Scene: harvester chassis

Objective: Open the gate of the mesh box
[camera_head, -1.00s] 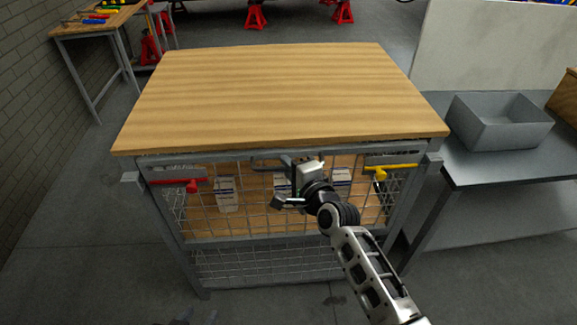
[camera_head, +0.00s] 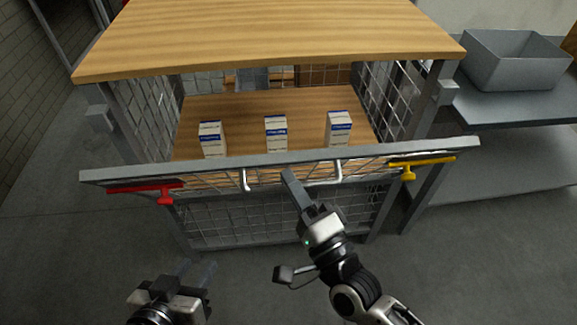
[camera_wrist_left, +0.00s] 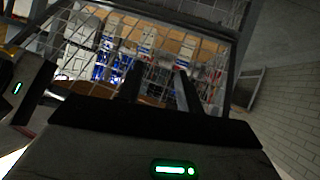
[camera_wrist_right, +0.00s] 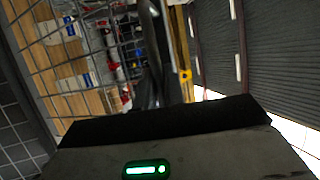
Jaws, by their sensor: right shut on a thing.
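The mesh box (camera_head: 440,92) has a wooden top and mesh sides. Its gate (camera_head: 120,177) is swung down and outward, tilted toward me, leaving a gap below the tabletop. The gate's grey handle (camera_head: 335,178) sits mid-bar. A red latch (camera_head: 165,193) and a yellow latch (camera_head: 408,171) sit at its two ends. My right gripper (camera_head: 290,178) is shut on the handle; its fingers also show in the right wrist view (camera_wrist_right: 160,60). My left gripper (camera_head: 197,270) is open and empty, low in front of the gate, apart from it. The left wrist view shows its spread fingers (camera_wrist_left: 160,88).
Three white-and-blue cartons, at left (camera_head: 212,138), middle (camera_head: 276,134) and right (camera_head: 339,128), stand on the wooden shelf inside. A grey bin (camera_head: 515,60) sits on a side bench at right. Floor is clear at left.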

